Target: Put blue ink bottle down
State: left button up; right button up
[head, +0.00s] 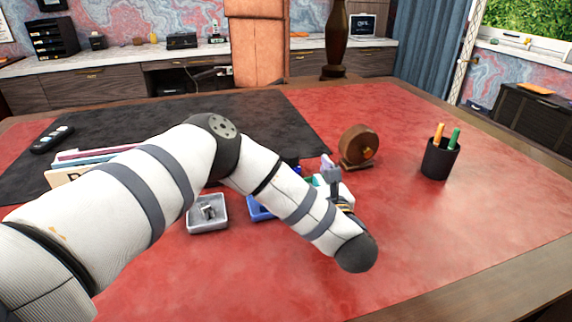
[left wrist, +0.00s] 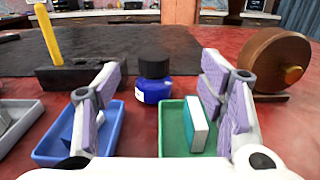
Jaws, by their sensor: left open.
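The blue ink bottle (left wrist: 152,91), round with a black cap, stands upright on the red desk in the left wrist view. It is just beyond the gap between a blue tray (left wrist: 50,153) and a green tray (left wrist: 172,133). In the head view my arm hides most of it. My left gripper (head: 331,171) is open, with its purple-padded fingers apart on either side of the bottle in the wrist picture. The pads look nearer to the camera than the bottle, and I see no contact. My right gripper is not in view.
A white-and-teal block (left wrist: 197,125) lies in the green tray. A grey tray (head: 207,224) is at the left. A round brown wooden object (head: 358,145) stands right of the gripper, and a black pen cup (head: 439,160) farther right. The desk's right front is clear.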

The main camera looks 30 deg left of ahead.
aim_at(290, 153)
pick_arm(q)
jog(key=shift+w+a+f+b, duration=0.45)
jog(key=shift+a+f+b, duration=0.15)
jog(key=shift+a, duration=0.05)
jog(key=shift+w+a+f+b, duration=0.4)
jog(key=shift+a+f+b, duration=0.15)
jog(key=shift+a+b, duration=0.05)
jog(key=shift+w+a+r, duration=0.75)
jog(key=shift+w+a, duration=0.15)
jog(key=shift+a, duration=0.05)
jog(key=x, duration=0.5)
jog(key=shift+s+a+f, duration=0.15)
jog(key=shift+a+f, duration=0.25)
grip_shut()
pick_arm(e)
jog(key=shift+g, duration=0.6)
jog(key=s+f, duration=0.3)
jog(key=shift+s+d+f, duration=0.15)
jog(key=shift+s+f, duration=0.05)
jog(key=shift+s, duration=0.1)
